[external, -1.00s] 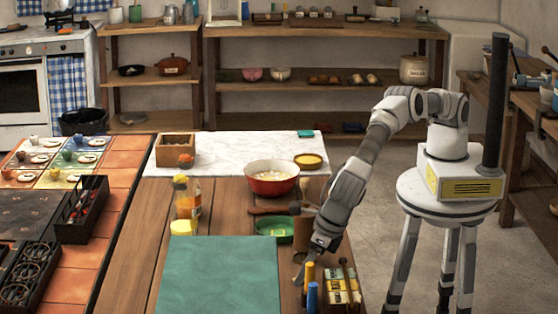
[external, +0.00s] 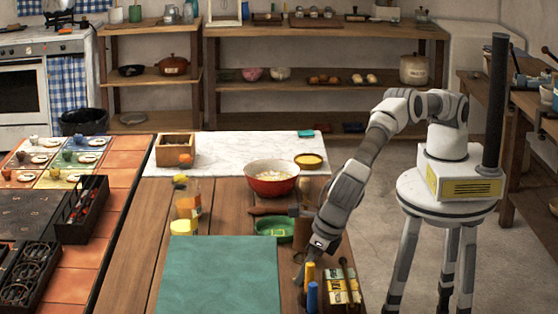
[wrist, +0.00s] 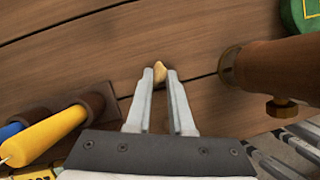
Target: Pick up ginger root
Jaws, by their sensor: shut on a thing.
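The ginger root (wrist: 159,71) is a small tan lump between my fingertips in the wrist view. My gripper (wrist: 160,75) is shut on it, with a finger on each side and wooden tabletop behind. In the external view my gripper (external: 299,276) is low over the right part of the wooden table, right of the teal mat. The ginger root is too small or hidden to make out there.
A yellow handle (wrist: 45,135) and a blue one stand close left of my gripper. A brown wooden piece with brass fittings (wrist: 275,75) is close at right. A green dish (external: 274,229) and a red bowl (external: 272,190) stand farther back. The teal mat (external: 222,275) is bare.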

